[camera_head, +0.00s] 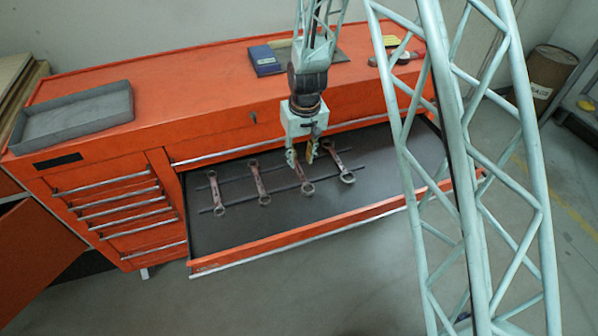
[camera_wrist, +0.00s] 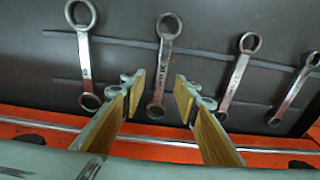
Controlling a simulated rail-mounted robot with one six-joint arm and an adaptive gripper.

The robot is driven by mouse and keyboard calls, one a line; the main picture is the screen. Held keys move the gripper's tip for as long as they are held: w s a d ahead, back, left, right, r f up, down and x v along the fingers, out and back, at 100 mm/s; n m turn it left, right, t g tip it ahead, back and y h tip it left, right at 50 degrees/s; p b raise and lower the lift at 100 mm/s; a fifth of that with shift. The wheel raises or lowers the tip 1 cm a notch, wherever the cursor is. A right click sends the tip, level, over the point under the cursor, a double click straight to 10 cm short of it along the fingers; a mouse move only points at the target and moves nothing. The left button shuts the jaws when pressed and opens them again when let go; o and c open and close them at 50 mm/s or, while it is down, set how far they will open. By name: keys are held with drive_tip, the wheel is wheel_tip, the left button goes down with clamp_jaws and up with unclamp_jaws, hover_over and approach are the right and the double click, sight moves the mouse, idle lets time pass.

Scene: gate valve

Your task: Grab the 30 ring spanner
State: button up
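Several metal ring spanners lie side by side in the open drawer. Their size marks are too small to read, so I cannot tell which one is the 30. My gripper (camera_head: 309,158) points down over the drawer, open and empty. In the wrist view my gripper (camera_wrist: 160,90) has its wooden-coloured pads on either side of one spanner (camera_wrist: 160,68), the second from left, apart from it. This appears to be the second spanner from the right in the head view (camera_head: 307,187), partly hidden by the gripper. A neighbouring spanner (camera_wrist: 83,55) lies to its left in the wrist view.
Two other spanners (camera_wrist: 239,72) (camera_wrist: 296,88) lie to the right in the wrist view. Thin dark bars run beneath the spanners. The drawer (camera_head: 330,222) belongs to an orange cabinet (camera_head: 190,85), with a grey tray (camera_head: 75,115) on top. The drawer's front floor is clear.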

sight(299, 170)
idle(0.3)
drive_tip(key=shift+w+a+f+b, duration=0.15)
drive_tip(key=shift+f+b, duration=0.25)
drive_tip(key=shift+f, duration=0.9)
drive_tip(key=shift+w+a+f+b, duration=0.1)
drive_tip(key=shift+f+b, duration=0.25)
drive_tip(key=shift+f, duration=0.95)
clamp_jaws()
